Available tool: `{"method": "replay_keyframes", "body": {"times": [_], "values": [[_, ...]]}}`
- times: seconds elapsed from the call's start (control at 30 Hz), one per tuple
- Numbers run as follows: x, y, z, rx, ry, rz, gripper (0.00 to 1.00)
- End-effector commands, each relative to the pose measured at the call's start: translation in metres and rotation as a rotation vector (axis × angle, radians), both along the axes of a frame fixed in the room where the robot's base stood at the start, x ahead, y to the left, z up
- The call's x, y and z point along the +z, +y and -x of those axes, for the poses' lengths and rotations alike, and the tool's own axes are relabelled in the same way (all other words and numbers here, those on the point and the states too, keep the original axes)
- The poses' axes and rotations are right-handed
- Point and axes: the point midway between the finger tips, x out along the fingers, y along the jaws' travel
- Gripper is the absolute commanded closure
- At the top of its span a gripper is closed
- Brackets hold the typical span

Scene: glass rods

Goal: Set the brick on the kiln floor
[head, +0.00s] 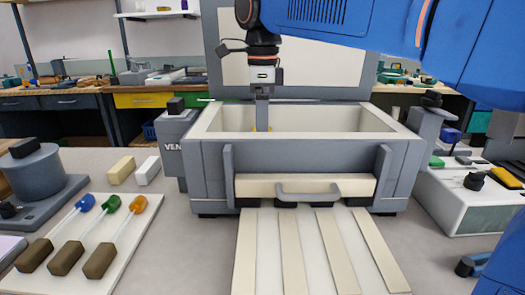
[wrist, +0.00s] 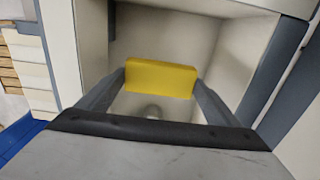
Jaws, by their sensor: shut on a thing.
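My gripper (head: 262,122) reaches straight down into the open top of the grey kiln (head: 205,178). In the wrist view its fingers (wrist: 160,82) are shut on a yellow brick (wrist: 160,76), one at each end. In the head view only small yellow bits of the brick (head: 270,128) show beside the gripper, just above the kiln's front rim. The pale kiln interior (wrist: 225,60) surrounds the brick. The front wall hides the kiln floor in the head view. I cannot tell whether the brick touches the floor.
The kiln lid (head: 320,75) stands raised behind. A cream block (head: 121,170) and a white block (head: 148,170) lie on the bench to the left. A white board (head: 135,245) holds three brown-handled rods with coloured tips. Pale slats (head: 292,250) run in front of the kiln.

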Motion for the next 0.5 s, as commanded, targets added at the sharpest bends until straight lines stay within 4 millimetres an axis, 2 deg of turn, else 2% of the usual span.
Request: {"method": "replay_keyframes", "body": {"times": [0.27,0.5], "values": [[-0.019,0.0,0.0,0.0,-0.001,0.0,0.42],[-0.049,0.0,0.0,0.001,0.0,0.0,0.42]]}}
